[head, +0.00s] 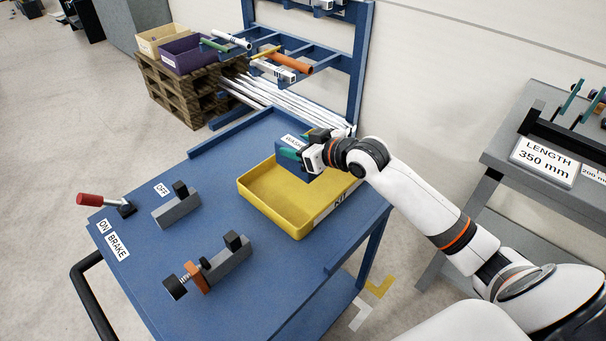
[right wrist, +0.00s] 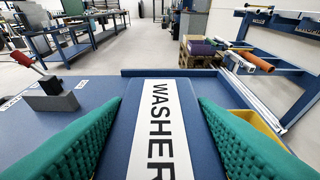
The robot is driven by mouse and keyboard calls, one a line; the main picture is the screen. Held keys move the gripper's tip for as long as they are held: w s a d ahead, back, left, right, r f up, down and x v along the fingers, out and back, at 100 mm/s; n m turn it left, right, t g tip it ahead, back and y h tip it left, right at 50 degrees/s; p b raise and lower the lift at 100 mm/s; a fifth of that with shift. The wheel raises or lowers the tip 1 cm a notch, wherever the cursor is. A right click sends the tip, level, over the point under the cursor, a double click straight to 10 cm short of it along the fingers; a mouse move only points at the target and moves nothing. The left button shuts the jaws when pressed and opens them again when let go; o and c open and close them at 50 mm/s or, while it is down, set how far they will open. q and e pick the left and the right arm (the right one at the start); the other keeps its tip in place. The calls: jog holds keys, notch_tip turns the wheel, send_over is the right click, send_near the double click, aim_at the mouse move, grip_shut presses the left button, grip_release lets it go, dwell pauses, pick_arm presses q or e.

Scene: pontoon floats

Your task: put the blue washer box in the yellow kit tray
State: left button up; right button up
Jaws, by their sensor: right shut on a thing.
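The blue washer box (head: 291,151) has a white label reading WASHER and is held by my right gripper (head: 302,153). In the right wrist view the box (right wrist: 118,130) fills the space between the two green ribbed finger pads. In the head view the box is over the far right part of the yellow kit tray (head: 262,199). I cannot tell whether it touches the tray. The visible part of the tray is empty, and a corner of it shows in the right wrist view (right wrist: 258,122). My left gripper is not in view.
The tray stands on a blue cart top (head: 225,240) with raised edges. Two grey clamp blocks (head: 178,207) (head: 228,262) and a red-handled lever (head: 100,201) are to its left. A blue rack (head: 360,60) with tubes stands behind. A grey bench (head: 500,150) is at the right.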

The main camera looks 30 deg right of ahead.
aim_at(299, 169)
jog(key=shift+f, duration=3.6)
jog(key=shift+f, duration=0.15)
jog(key=o, duration=1.3)
jog(key=shift+o, duration=0.2)
jog(key=v, duration=1.2)
